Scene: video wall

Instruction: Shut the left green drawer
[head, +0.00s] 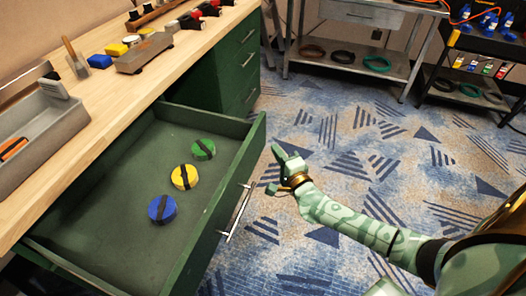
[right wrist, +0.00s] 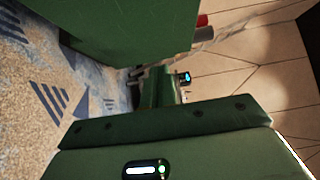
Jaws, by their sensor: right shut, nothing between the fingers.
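The left green drawer (head: 190,120) is pulled far out from under the wooden worktop. A green disc (head: 209,145), a yellow disc (head: 178,183) and a blue disc (head: 168,209), each with a dark band, lie on its floor. A metal bar handle (head: 236,212) runs along its front panel. My right gripper (head: 276,163) is shut and empty, outside the drawer just right of the front panel, near the handle's far end. My left gripper is out of view.
The worktop (head: 120,95) carries a grey tray (head: 42,125), blocks and tools. A closed green drawer stack (head: 240,75) stands beyond the open drawer. Patterned carpet to the right is clear up to a metal bench (head: 350,65) and a dark rack (head: 475,85).

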